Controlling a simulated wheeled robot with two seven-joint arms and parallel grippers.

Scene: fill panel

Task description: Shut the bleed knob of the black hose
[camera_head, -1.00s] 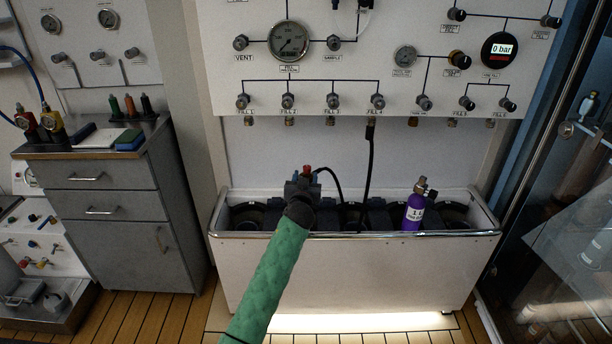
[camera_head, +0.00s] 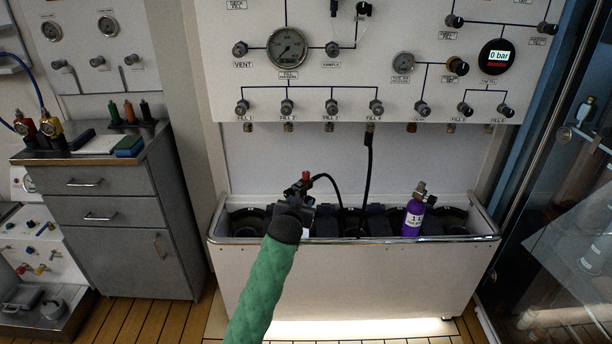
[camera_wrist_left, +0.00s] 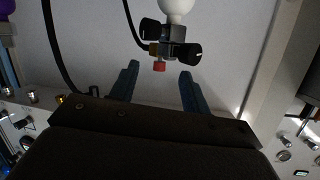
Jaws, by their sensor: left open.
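The red bleed knob (camera_head: 306,175) sits on a dark valve fitting at the end of the black hose (camera_head: 330,180), above the trough. In the left wrist view the red knob (camera_wrist_left: 159,66) points toward my gripper, under a brass and dark fitting with black handwheels (camera_wrist_left: 172,42) on a white cylinder top (camera_wrist_left: 176,9). My left gripper (camera_wrist_left: 158,76) is open, its two fingers apart on either side of the knob's line. The knob is near the fingertips, with no contact visible. In the head view my left gripper (camera_head: 297,196) partly hides the fitting. My right gripper is out of view.
The fill panel (camera_head: 330,75) is behind. A grey cabinet (camera_head: 120,220) stands left and a glass door (camera_head: 560,230) right.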

